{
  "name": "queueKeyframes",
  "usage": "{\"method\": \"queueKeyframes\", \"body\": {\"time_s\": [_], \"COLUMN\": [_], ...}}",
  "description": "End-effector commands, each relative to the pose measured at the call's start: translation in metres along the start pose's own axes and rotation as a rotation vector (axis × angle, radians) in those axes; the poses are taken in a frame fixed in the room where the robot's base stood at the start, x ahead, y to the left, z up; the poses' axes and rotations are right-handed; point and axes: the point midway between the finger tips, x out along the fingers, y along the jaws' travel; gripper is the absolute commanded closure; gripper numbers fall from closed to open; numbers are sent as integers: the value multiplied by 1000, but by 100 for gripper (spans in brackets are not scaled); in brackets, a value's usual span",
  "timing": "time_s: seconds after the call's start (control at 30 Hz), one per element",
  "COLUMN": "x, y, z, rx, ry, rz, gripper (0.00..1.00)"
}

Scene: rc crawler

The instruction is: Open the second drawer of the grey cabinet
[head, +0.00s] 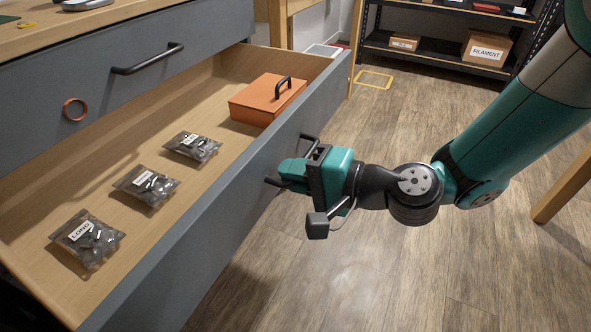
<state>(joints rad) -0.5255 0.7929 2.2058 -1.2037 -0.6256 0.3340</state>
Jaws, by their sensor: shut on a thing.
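The grey cabinet (22,115) stands on the left in the head view. Its second drawer (215,238), below the closed top drawer, is pulled well out, and its inside shows. My gripper (285,180) is at the front of this drawer, shut on its black bar handle (308,138). Part of the handle is hidden behind my gripper. Inside the drawer lie an orange box (262,97) with a black handle and several clear bags (147,187) of dark parts; one bag label reads LONG.
The top drawer has a black handle (147,59) and a copper-coloured ring (75,109) on its front. A black shelf (440,50) with cardboard boxes (487,47) stands at the back. A wooden leg (565,188) is at right. The wood floor (400,280) between is clear.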

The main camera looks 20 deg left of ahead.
Motion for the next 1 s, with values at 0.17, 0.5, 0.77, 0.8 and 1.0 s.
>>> {"method": "queueKeyframes", "body": {"time_s": [0.17,0.5,0.77,0.8,1.0], "x": [0,0,-1,-2,-28], "y": [1,0,0,0,0], "z": [2,0,0,0,-2], "rx": [-1,1,1,2,6], "ry": [-5,-1,0,1,4], "rz": [2,1,1,2,3], "gripper": [100,63,63,63,63]}}
